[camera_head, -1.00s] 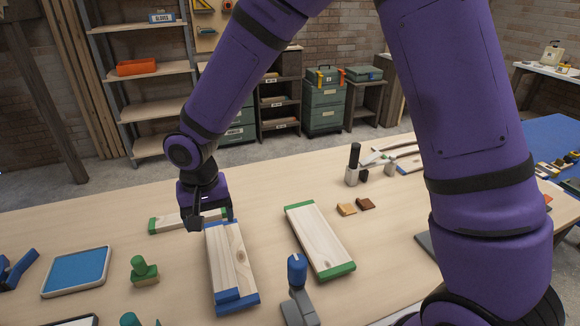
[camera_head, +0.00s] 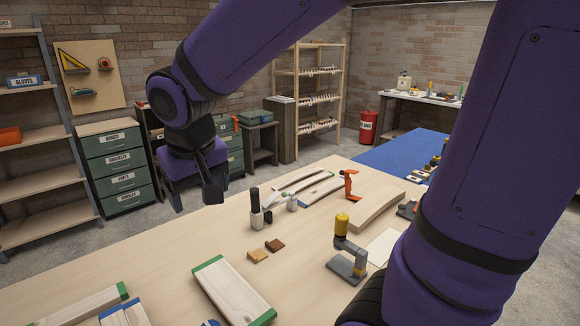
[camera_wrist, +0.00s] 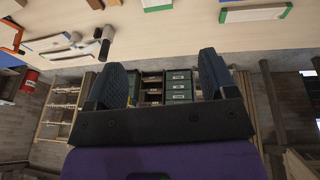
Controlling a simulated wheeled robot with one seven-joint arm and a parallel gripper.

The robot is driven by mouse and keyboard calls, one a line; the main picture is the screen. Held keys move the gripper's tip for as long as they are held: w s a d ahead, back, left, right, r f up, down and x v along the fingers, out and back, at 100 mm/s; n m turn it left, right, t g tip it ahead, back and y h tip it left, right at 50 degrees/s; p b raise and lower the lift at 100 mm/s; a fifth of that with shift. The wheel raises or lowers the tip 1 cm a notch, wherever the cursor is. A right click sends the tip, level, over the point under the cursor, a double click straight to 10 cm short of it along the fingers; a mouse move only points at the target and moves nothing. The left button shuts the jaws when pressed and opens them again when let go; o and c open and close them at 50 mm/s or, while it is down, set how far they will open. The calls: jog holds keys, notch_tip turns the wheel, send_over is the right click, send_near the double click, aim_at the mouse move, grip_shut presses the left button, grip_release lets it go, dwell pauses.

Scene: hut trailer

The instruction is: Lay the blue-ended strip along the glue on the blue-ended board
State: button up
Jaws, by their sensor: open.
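The blue-ended board (camera_head: 138,314) is cut off at the bottom left of the head view; only its far end shows. The blue-ended strip (camera_head: 114,318) appears to lie lengthwise on it, its far blue end near the board's. How well it lines up and the glue cannot be made out. In the wrist view, a blue-ended piece (camera_wrist: 250,14) shows at the top edge, partly cut off. My gripper (camera_head: 212,190) is raised beyond the table's far edge, apart from board and strip. Its fingers are open and empty in the wrist view (camera_wrist: 162,82).
A green-ended board (camera_head: 233,291) and a green-ended strip (camera_head: 88,306) lie nearby. Two small brown blocks (camera_head: 266,250), a black-handled tool (camera_head: 256,210), a yellow-topped clamp (camera_head: 346,250) and an orange clamp (camera_head: 350,186) stand or lie further right. Drawers (camera_head: 117,168) stand behind the table.

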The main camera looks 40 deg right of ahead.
jog(key=s+d+r+t, duration=0.1)
jog(key=s+d+r, duration=0.2)
jog(key=s, duration=0.3)
jog(key=s+d+r+t+y, duration=0.1)
jog(key=s+d+r, duration=0.1)
jog(key=s+d, duration=0.4)
jog(key=shift+s+d+r, duration=0.15)
jog(key=shift+s+r, duration=0.25)
jog(key=shift+s, duration=0.25)
